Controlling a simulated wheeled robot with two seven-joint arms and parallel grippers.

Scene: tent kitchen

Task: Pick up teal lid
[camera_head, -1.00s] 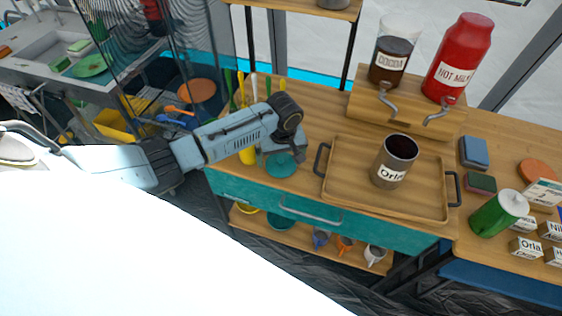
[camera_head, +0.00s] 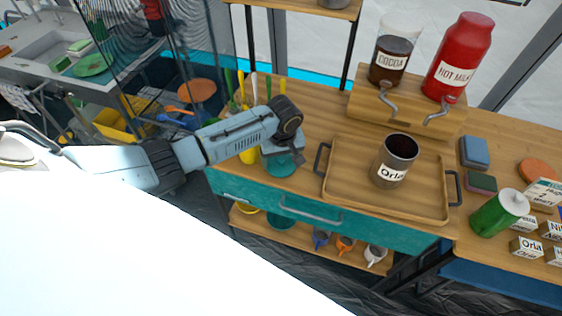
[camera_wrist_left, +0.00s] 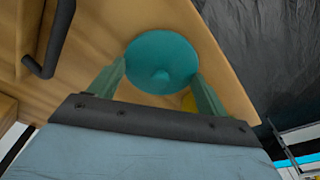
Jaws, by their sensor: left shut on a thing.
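The teal lid (camera_head: 281,164) is a round disc with a small knob, at the left end of the wooden counter. In the left wrist view the teal lid (camera_wrist_left: 163,62) lies between the two fingers. My left gripper (camera_head: 283,152) is over it, mostly hiding it in the head view. My left gripper (camera_wrist_left: 160,82) is shut on the lid, with a finger at each side of its rim. Whether the lid touches the counter is hard to tell. My right gripper is not in view.
A wooden tray (camera_head: 340,205) with dark handles holds a mug labelled Orla (camera_head: 394,160) just right of the gripper. The counter's front edge is close, above a teal drawer (camera_head: 330,222).

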